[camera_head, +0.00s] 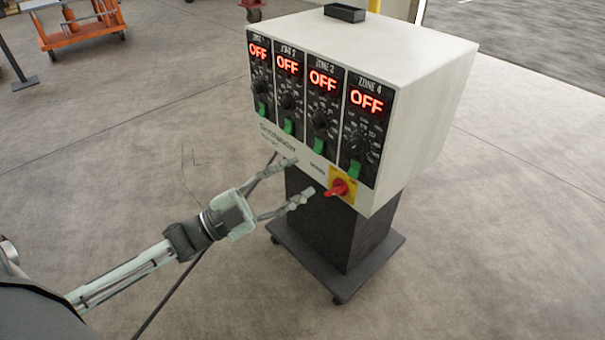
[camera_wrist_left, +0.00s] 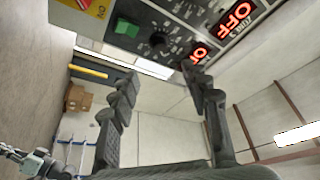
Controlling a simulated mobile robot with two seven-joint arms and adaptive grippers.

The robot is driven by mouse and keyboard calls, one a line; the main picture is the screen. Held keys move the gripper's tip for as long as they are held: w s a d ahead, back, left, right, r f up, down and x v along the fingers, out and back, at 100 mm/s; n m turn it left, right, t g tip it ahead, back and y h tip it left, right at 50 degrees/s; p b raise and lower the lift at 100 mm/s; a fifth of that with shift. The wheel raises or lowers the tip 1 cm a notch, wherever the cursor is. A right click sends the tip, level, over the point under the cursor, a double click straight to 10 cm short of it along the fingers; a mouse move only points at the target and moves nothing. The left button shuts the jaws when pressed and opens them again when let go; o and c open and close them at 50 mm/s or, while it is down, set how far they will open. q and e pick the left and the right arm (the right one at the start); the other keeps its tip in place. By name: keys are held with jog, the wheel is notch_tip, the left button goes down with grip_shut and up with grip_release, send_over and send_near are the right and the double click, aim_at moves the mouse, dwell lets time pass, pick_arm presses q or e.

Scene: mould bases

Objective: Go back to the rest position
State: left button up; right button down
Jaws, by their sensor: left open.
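My left gripper (camera_head: 291,181) is open and empty. In the head view it is in front of the lower front of a white control box, left of the red rotary switch. Its two fingers also show spread apart in the left wrist view (camera_wrist_left: 160,90). The control box (camera_head: 420,75) has several zone panels, each with a red OFF display, a black knob and a green switch. The red switch (camera_head: 341,188) sits on a yellow plate at the box's lower right. I cannot tell whether a fingertip touches the box. My right gripper is not in view.
The box stands on a dark pedestal with a wheeled base (camera_head: 381,258). A small black tray (camera_head: 345,13) lies on top. An orange cart (camera_head: 80,30) stands at the back left. The concrete floor left of the box is mostly clear.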

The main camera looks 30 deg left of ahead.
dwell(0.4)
pick_arm(q)
jog(key=a+f+n+g+y, duration=0.25)
jog(key=f+n+y, duration=0.35)
jog(key=f, duration=0.3)
jog(key=a+f+n+g+y, duration=0.25)
jog(key=f+n+y, duration=0.25)
jog(key=f+y, duration=0.3)
jog(key=s+d+f+n+g, duration=0.1)
jog(key=s+f+n+g, duration=0.1)
jog(key=s+f+g, duration=0.2)
jog(key=s+d+f+n+g, duration=0.1)
jog(key=s+f+n+g, duration=0.1)
jog(key=s+f+g, duration=0.2)
jog(key=s+f, duration=0.3)
jog(key=s, duration=0.5)
jog(key=shift+d+f+n+g, duration=0.15)
jog(key=shift+f+n+g, duration=0.15)
jog(key=shift+f+g, duration=0.1)
